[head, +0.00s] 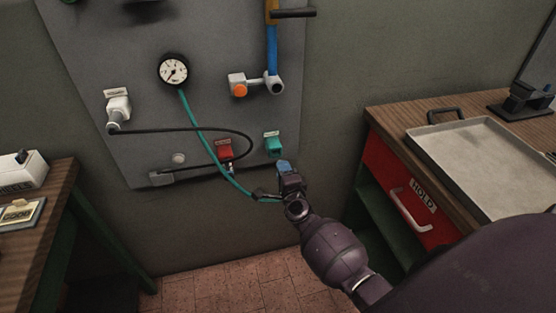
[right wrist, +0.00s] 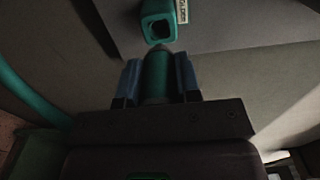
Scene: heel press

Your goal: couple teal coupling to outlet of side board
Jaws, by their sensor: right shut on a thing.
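The grey side board (head: 235,30) hangs on the wall. A teal square outlet (head: 273,147) sits low on its right, and its open mouth shows in the right wrist view (right wrist: 158,22). My right gripper (head: 286,168) is just below that outlet. Its blue fingers are shut on the teal coupling (right wrist: 156,76), whose tapered nose points toward the outlet's mouth, apart from it. In the head view the coupling is mostly hidden by the gripper. A teal hose (head: 203,140) runs from the gauge down to the gripper. My left gripper is not in view.
A red outlet (head: 224,150) sits left of the teal one. A black cable (head: 185,130) loops across the board from a white fitting (head: 118,108). A round gauge (head: 173,70) and a blue pipe (head: 271,50) are above. A bench with a grey tray (head: 480,160) stands right.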

